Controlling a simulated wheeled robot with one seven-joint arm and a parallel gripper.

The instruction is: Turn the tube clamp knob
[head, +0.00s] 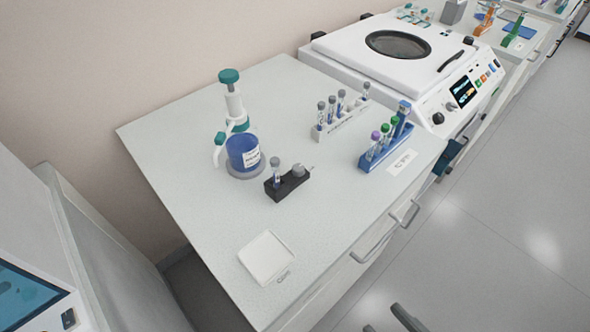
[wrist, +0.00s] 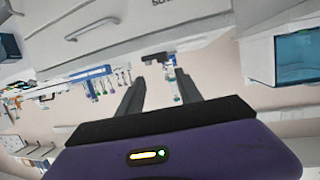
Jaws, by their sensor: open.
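The tube clamp is a small black block (head: 288,186) on the light worktop, right of the blue-labelled dispenser bottle. A grey-capped tube (head: 276,172) stands upright in its left part. A round grey knob (head: 298,170) sits on its right part, with a thin pin pointing right. My gripper (wrist: 160,88) is open and empty, its two dark fingers apart in the wrist view. Its fingertips show at the bottom edge of the head view, in front of the worktop and well away from the clamp. A dark shape beyond the fingers in the wrist view may be the clamp block.
The dispenser bottle (head: 243,150) stands close left of the clamp. A white tube rack (head: 335,123) and a blue tube rack (head: 382,150) stand to the right. A flat white square tray (head: 265,257) lies nearer the front. A centrifuge (head: 400,60) is behind. Worktop around the clamp's front is clear.

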